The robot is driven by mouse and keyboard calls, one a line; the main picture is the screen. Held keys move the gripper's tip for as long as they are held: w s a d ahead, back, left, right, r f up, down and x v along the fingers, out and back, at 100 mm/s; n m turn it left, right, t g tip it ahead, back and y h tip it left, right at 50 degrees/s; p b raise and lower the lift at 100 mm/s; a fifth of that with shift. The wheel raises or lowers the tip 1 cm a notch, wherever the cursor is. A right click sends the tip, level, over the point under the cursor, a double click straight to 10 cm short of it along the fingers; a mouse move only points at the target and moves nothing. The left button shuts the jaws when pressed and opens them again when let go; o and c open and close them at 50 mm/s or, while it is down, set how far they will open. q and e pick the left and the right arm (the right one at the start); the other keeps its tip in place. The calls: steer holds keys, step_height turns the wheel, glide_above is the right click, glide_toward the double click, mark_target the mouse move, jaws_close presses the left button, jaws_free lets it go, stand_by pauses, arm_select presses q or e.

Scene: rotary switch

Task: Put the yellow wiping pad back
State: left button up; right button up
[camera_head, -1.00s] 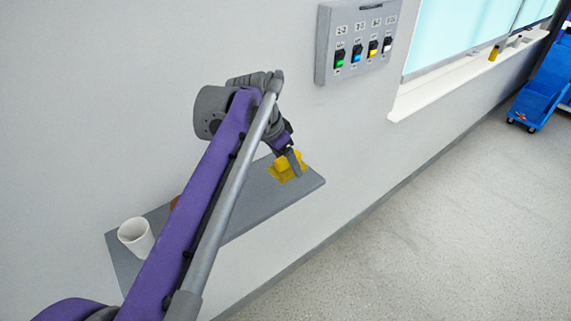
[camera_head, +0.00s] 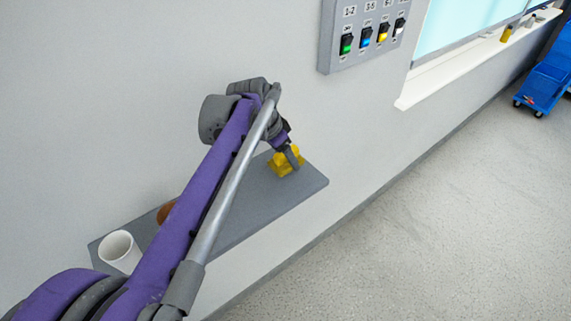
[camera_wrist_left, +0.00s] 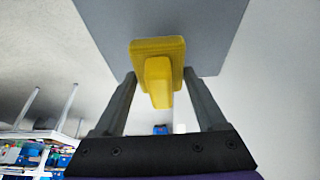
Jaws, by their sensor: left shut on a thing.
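The yellow wiping pad (camera_head: 283,164) is at the right end of the grey wall shelf (camera_head: 250,200) in the head view. My left gripper (camera_head: 292,158) reaches down to it from the wall side and is shut on it. In the left wrist view the pad (camera_wrist_left: 158,50), a flat block with a narrower grip, sits between the two fingers of the gripper (camera_wrist_left: 160,78). The grey shelf (camera_wrist_left: 205,30) shows behind it. I cannot tell whether the pad touches the shelf. My right gripper is in no view.
A white cup (camera_head: 119,250) stands at the shelf's left end. A brown object (camera_head: 166,210) is partly hidden behind my arm. A switch panel (camera_head: 362,62) hangs above on the wall, left of a window sill (camera_head: 430,85). The shelf around the pad is clear.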

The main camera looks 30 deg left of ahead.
mark_target(286, 164)
arm_select(q)
steer(key=shift+f, duration=1.5)
steer(key=shift+f, duration=0.15)
steer(key=o, duration=1.4)
steer(key=v, duration=1.2)
steer(key=shift+p, duration=0.45)
